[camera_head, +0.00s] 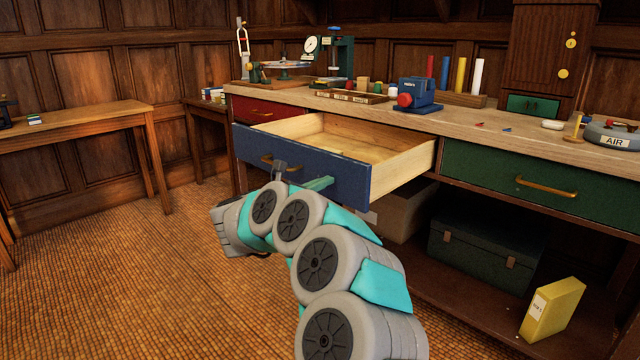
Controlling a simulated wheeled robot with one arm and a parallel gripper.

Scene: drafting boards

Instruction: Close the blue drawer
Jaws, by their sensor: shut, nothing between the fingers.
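The blue drawer (345,178) is pulled well out of the long workbench. Its wooden inside shows, and it looks mostly empty. A brass handle (268,160) sits on the left part of its front. My gripper (281,167) is in front of the drawer near this handle, shut with nothing held. Part of my gripper and wrist is hidden behind my arm links. I cannot tell whether the fingers touch the drawer front.
A red drawer (262,111) and a green drawer (545,182) in the bench are shut. Tools and a blue sharpener-like device (418,95) stand on the benchtop (470,125). The floor at left is clear.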

